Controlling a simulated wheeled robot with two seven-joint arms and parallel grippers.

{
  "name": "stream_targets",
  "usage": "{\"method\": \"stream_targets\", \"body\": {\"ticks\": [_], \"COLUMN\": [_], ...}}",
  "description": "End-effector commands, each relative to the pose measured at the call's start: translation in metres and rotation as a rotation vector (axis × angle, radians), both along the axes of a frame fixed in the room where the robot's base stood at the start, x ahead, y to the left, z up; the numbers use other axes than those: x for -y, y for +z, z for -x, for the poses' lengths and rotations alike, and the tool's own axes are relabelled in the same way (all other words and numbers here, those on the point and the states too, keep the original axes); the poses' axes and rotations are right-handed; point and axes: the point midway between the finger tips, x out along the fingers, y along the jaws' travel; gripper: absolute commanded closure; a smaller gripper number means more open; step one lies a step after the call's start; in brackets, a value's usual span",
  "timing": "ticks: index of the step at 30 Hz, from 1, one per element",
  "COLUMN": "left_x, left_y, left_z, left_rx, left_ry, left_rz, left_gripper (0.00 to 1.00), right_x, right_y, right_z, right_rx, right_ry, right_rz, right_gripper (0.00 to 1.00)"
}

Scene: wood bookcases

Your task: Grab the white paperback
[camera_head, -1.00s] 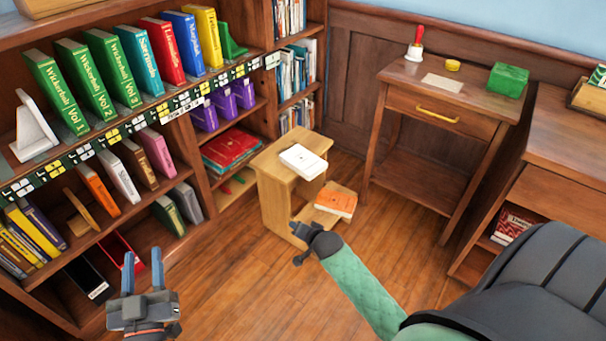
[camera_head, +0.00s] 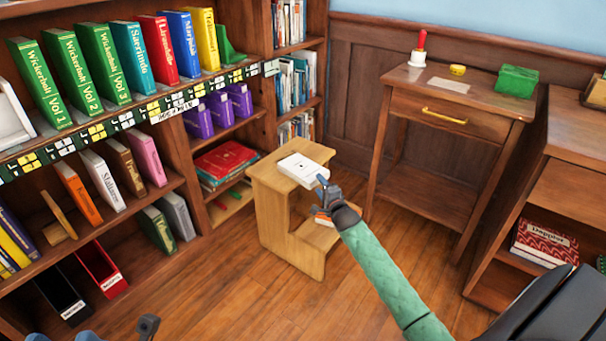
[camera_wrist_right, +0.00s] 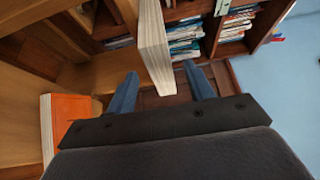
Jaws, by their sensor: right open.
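The white paperback (camera_head: 302,168) lies flat on the top of a small wooden step stool (camera_head: 268,178), its near right edge reaching the stool's edge. My right gripper (camera_head: 323,182) is at that edge of the book. In the right wrist view the book's pale page edge (camera_wrist_right: 155,50) shows between the two blue fingers of my right gripper (camera_wrist_right: 161,72), with gaps on both sides. The gripper is open, not closed on the book. My left gripper is cut off at the bottom left of the head view, with only small parts showing.
An orange book (camera_head: 322,220) lies on the stool's lower step, partly hidden by my right gripper. It also shows in the wrist view (camera_wrist_right: 72,118). A full bookcase (camera_head: 222,138) stands left of the stool; a wooden side table (camera_head: 440,100) stands to the right. Floor in front is clear.

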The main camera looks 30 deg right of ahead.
Motion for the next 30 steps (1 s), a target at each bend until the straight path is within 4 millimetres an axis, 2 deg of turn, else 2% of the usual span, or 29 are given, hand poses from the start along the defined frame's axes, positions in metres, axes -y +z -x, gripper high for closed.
{"method": "stream_targets", "body": {"ticks": [8, 18, 29, 30], "left_x": [0.002, 0.005, 0.007, 0.007], "left_y": [-0.004, -0.011, -0.009, -0.009], "left_z": [-0.001, -0.002, -0.002, -0.002], "left_rx": [0.001, 0.004, 0.009, 0.009], "left_ry": [-0.014, -0.044, -0.054, -0.053], "left_rz": [0.007, 0.020, 0.024, 0.024], "left_gripper": [0.64, 0.64, 0.64, 0.64], "right_x": [0.003, 0.008, 0.009, 0.009], "right_y": [-0.002, 0.000, 0.000, 0.000], "right_z": [-0.021, -0.060, -0.066, -0.066], "right_rx": [-0.002, -0.002, -0.003, -0.003], "right_ry": [0.000, 0.000, 0.000, 0.000], "right_rz": [0.003, 0.003, 0.002, 0.002], "right_gripper": [0.47, 0.47, 0.47, 0.51]}}
